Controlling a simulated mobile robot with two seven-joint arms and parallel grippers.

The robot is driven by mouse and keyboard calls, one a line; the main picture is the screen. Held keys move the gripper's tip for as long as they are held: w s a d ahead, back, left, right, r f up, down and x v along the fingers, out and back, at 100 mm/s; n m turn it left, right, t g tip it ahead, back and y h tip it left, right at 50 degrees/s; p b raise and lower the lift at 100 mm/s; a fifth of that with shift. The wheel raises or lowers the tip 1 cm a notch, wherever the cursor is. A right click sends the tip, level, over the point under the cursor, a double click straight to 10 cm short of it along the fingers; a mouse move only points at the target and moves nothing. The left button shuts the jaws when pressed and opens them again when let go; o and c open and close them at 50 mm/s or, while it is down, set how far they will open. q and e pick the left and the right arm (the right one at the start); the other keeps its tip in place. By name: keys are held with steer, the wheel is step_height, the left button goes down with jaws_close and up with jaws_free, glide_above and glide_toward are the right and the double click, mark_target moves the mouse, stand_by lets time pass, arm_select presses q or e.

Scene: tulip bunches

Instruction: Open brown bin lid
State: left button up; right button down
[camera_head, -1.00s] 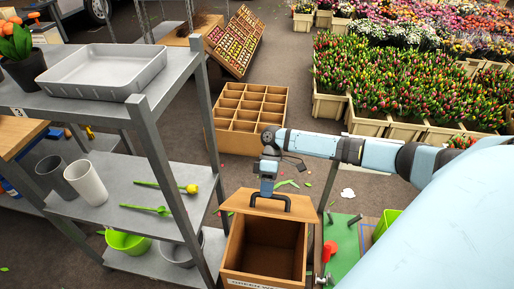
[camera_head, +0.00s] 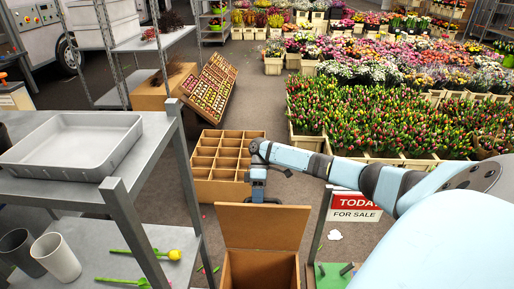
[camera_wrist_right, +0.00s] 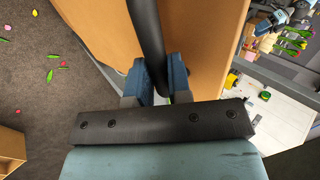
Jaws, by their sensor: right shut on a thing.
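The brown bin (camera_head: 231,272) stands below and in front of me, its front cut off by the picture's bottom edge. Its brown lid (camera_head: 262,226) is raised steeply at the back, its inner face toward me, and the bin's inside shows. My right gripper (camera_head: 258,193) is at the lid's top edge, on the far side. In the right wrist view, the blue fingertips of my right gripper (camera_wrist_right: 160,77) are shut on the dark lid handle (camera_wrist_right: 146,35). The lid's outer face (camera_wrist_right: 203,45) is beside them. My left gripper is not in view.
A grey metal shelf (camera_head: 150,190) with a tray (camera_head: 75,146) and cups (camera_head: 55,257) stands close at the left. A divided wooden crate (camera_head: 225,160) is behind the bin. A sale sign (camera_head: 355,207) and a green surface (camera_head: 333,275) are at the right.

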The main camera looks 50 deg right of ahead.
steer(key=shift+s+f, duration=0.2)
steer(key=shift+f, duration=0.35)
steer(key=c, duration=1.1)
jaws_free()
steer(key=shift+w+d+f, duration=0.1)
steer(key=shift+w+d, duration=0.05)
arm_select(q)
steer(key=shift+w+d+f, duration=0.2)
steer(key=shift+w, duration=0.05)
arm_select(e)
steer(key=shift+o, duration=0.2)
steer(key=v, duration=1.4)
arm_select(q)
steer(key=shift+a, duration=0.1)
